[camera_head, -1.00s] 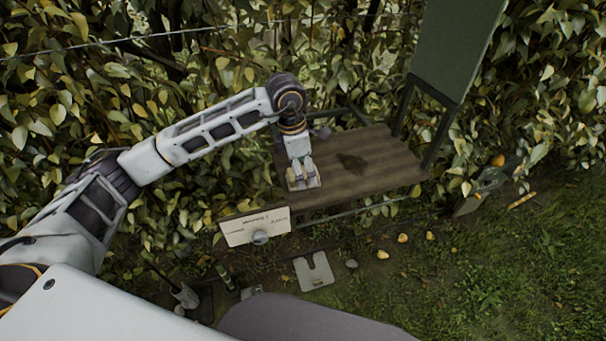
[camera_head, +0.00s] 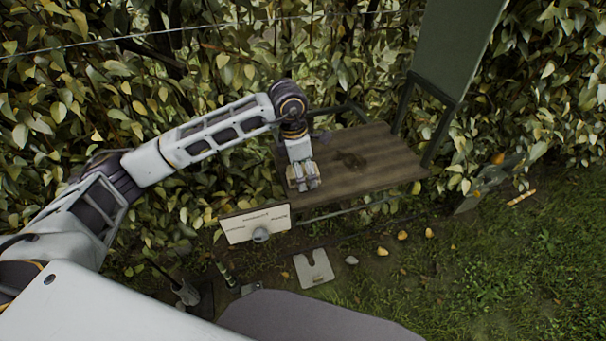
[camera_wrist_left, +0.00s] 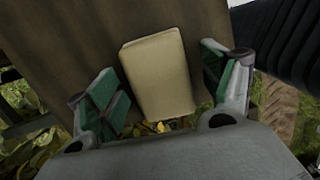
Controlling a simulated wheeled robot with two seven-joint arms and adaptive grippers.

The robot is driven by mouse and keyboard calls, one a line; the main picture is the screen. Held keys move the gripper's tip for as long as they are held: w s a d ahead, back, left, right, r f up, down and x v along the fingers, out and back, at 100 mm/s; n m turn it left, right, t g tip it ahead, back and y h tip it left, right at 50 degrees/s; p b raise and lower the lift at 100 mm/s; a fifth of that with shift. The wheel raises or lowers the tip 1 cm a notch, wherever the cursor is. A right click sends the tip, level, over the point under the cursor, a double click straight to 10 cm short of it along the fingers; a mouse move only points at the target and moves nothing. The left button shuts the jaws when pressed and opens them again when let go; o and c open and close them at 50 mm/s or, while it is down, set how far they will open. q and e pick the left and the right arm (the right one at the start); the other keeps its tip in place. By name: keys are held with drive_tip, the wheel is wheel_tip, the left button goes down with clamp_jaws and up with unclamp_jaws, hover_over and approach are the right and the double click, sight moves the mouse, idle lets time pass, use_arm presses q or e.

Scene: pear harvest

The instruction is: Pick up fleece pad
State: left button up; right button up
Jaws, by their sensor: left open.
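The fleece pad (camera_wrist_left: 157,72) is a cream, flat rectangular block on the brown wooden shelf (camera_head: 375,178). In the left wrist view it lies between my left gripper's two green-padded fingers (camera_wrist_left: 165,92), with a gap on each side. In the head view my left gripper (camera_head: 304,178) is at the shelf's left end and covers most of the pad; a small pale part of the pad (camera_head: 292,178) shows beside it. My left gripper is open and holds nothing. My right gripper is not in view.
A white sign board (camera_head: 254,225) with a round knob hangs at the shelf's front left. A dark green panel (camera_head: 455,45) rises at the right. A pale notched plate (camera_head: 313,268) and yellow fruits lie on the ground. Dense hedge stands behind.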

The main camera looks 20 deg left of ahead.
use_arm(q)
drive_tip(key=shift+f+b, duration=0.25)
drive_tip(key=shift+b, duration=0.15)
idle(0.6)
drive_tip(key=c, duration=1.1)
